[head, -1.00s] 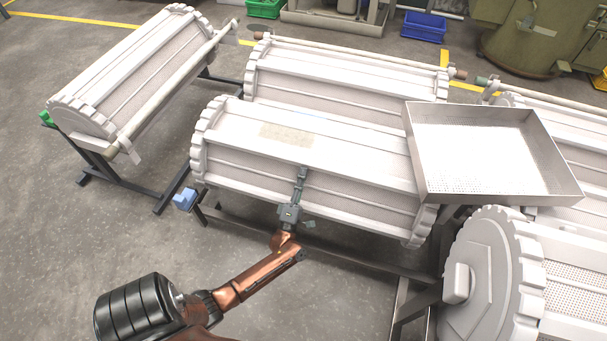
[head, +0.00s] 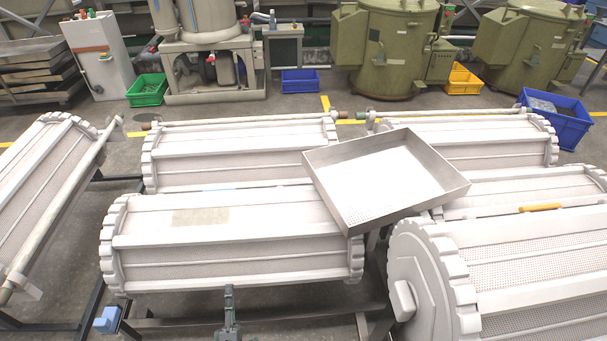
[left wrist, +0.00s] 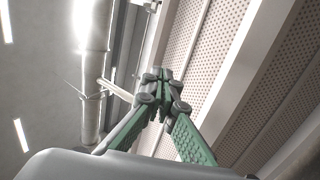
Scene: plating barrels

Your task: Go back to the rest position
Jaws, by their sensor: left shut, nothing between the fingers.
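My left gripper (head: 229,292) shows at the bottom of the head view, in front of the near middle white plating barrel (head: 230,265). Its fingers point up and are shut with nothing between them. In the left wrist view the green-padded fingers (left wrist: 160,75) meet at their tips. A perforated white barrel panel (left wrist: 215,50) fills the right side of that view. I cannot tell from these frames whether the gripper touches the barrel. My right gripper is not in view.
A metal tray (head: 385,180) rests tilted on the barrels. Another barrel (head: 430,275) stands close at the right, with a yellow-orange object (head: 540,208) on a barrel behind. Blue (head: 555,122) and green (head: 147,90) bins are at the back. Grey floor shows between the stands.

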